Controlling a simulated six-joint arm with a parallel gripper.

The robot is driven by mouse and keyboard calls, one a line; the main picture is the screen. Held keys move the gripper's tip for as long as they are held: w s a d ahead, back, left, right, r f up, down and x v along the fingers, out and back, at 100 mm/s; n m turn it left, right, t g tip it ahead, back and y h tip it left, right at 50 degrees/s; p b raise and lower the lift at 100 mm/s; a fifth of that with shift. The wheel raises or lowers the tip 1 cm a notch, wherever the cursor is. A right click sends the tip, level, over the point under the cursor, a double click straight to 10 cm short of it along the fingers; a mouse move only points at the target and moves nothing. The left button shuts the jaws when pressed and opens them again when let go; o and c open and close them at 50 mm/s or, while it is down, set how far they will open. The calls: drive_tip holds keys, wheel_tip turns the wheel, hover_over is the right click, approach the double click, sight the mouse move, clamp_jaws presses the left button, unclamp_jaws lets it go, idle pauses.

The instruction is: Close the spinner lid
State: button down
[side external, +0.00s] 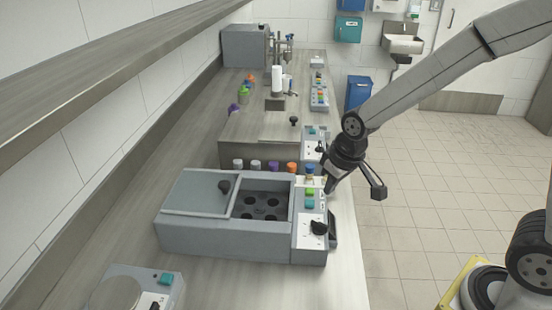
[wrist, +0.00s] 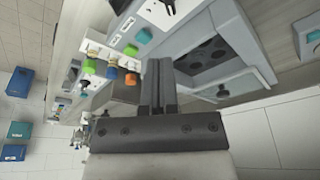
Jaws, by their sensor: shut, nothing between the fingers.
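The spinner (side external: 240,240) is a grey box on the bench in the side view. Its flat grey lid (side external: 195,195), with a black knob (side external: 225,186), lies over the left part of the top. The right part is uncovered and shows a dark interior (side external: 264,208) with several round holes. The opening also shows in the wrist view (wrist: 205,58). My gripper (side external: 327,186) is beside the right end of the spinner, near its control panel (side external: 310,215), apart from the lid. In the wrist view my gripper's fingers (wrist: 158,85) are together and empty.
Several cups with coloured caps (side external: 273,166) stand behind the spinner. Another machine (side external: 125,288) is at the front left. A shelf (side external: 110,65) runs along the upper left. Bench surface is clear in front of the spinner.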

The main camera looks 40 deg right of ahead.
drive_tip(key=w+a+r+n, duration=0.1)
drive_tip(key=w+a+r, duration=0.15)
drive_tip(key=w, duration=0.45)
drive_tip(key=w+a+r, duration=0.1)
drive_tip(key=w+a, duration=0.2)
drive_tip(key=w, duration=0.3)
wheel_tip(320, 180, up, 3)
drive_tip(key=n+y, duration=0.1)
drive_tip(key=n, duration=0.1)
hover_over(214, 187)
drive_tip(key=s, duration=0.1)
drive_tip(key=shift+t, duration=0.4)
drive_tip(key=x, duration=1)
drive_tip(key=shift+f, duration=0.1)
drive_tip(key=shift+s+d+f, duration=0.1)
drive_tip(key=shift+s+d, duration=0.1)
drive_tip(key=shift+s, duration=0.45)
drive_tip(key=shift+s+d+f, duration=0.1)
drive_tip(key=shift+s+d, duration=0.1)
drive_tip(key=shift+s, duration=0.45)
drive_tip(key=shift+s+d, duration=0.2)
drive_tip(key=shift+s, duration=0.4)
drive_tip(key=shift+s+d, duration=0.1)
drive_tip(key=s+d, duration=1)
drive_tip(key=shift+s+d, duration=0.3)
drive_tip(key=shift+s, duration=0.05)
